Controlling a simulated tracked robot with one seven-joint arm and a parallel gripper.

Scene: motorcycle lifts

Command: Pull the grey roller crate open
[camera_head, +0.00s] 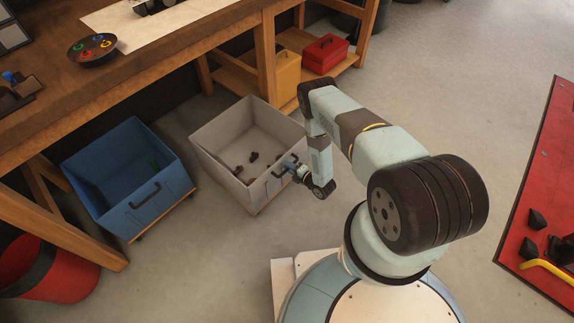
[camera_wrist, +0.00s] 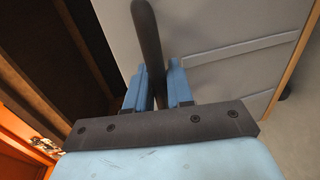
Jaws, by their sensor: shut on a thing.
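The grey roller crate (camera_head: 220,131) stands on the floor partly out from the workbench, with a few small dark pieces inside. Its dark handle is on the front wall facing my arm. My gripper (camera_head: 291,169) is at that front wall, shut on the handle. In the wrist view the blue fingers of my gripper (camera_wrist: 158,90) stand on either side of the dark handle bar (camera_wrist: 148,40), against the crate's grey front (camera_wrist: 220,50). My wrist hides part of the handle in the head view.
A blue roller crate (camera_head: 107,205) with a black handle stands left of the grey one. The wooden workbench (camera_head: 60,108) runs behind, with red (camera_head: 325,54) and yellow (camera_head: 287,76) boxes on its shelf. A red bin (camera_head: 60,275) is lower left; a red lift platform (camera_head: 545,185) is right.

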